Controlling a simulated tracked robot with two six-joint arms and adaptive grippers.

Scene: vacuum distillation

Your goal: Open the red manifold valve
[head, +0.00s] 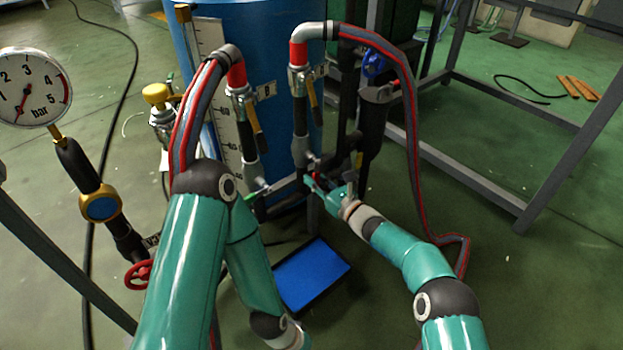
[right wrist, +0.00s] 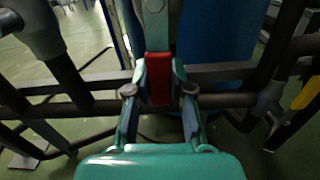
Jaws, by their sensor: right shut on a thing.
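The red valve handle (right wrist: 159,68) shows in the right wrist view as an upright red bar below a grey stem. My right gripper (right wrist: 159,92) is shut on it, with one finger on each side. In the head view my right gripper (head: 316,184) is at the low pipework in front of the blue tank, and only a small bit of red shows there. The valve body is mostly hidden. My left arm bends down to the bottom edge of the head view, and its gripper is out of the picture.
A pressure gauge (head: 32,88) stands at the left above a red handwheel (head: 139,275). Two hoses with red stripes loop down from pipes with yellow-handled valves (head: 256,128) by the blue tank (head: 245,40). A blue panel (head: 311,274) lies low. A grey frame (head: 535,195) stands right.

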